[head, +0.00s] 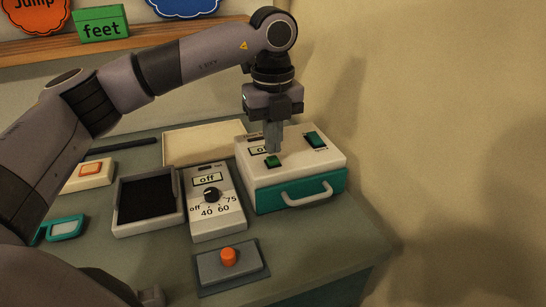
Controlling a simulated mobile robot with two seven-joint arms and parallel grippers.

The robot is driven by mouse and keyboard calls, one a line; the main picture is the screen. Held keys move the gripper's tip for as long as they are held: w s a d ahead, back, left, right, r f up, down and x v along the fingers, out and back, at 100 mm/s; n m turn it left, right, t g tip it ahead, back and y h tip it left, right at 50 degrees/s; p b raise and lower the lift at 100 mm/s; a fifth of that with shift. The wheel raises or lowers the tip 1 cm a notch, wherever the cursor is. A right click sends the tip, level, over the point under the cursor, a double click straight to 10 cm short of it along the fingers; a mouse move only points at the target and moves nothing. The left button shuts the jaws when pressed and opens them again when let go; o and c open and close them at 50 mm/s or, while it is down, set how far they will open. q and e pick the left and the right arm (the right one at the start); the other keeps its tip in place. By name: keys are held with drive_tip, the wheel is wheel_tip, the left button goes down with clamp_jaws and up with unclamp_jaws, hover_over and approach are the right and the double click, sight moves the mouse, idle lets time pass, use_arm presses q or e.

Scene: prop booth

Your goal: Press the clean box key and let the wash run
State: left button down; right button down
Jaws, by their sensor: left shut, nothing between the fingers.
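The clean box appears to be the white box (259,181) with a teal front (270,199) and a pale handle (307,193), at the right of the bench. On its top are a small green key (273,161), a dark green rocker switch (315,140) and a display partly hidden by my gripper. My left gripper (273,150) is shut and empty, pointing down just above and behind the green key. I cannot tell whether the fingertips touch it. My right gripper is not in view.
A dial unit (228,212) reading "off" stands left of the box, beside a dark-lined tray (119,204). An orange button (228,257) on a grey plate is in front. A wall (450,120) rises close on the right. The front right bench top (320,240) is clear.

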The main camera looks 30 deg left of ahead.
sight(273, 159)
use_arm(q)
drive_tip(key=shift+f+b, duration=0.65)
drive_tip(key=shift+f, duration=0.3)
idle(0.8)
wheel_tip(273, 159, up, 8)
drive_tip(key=p, duration=0.6)
idle(0.5)
idle(0.4)
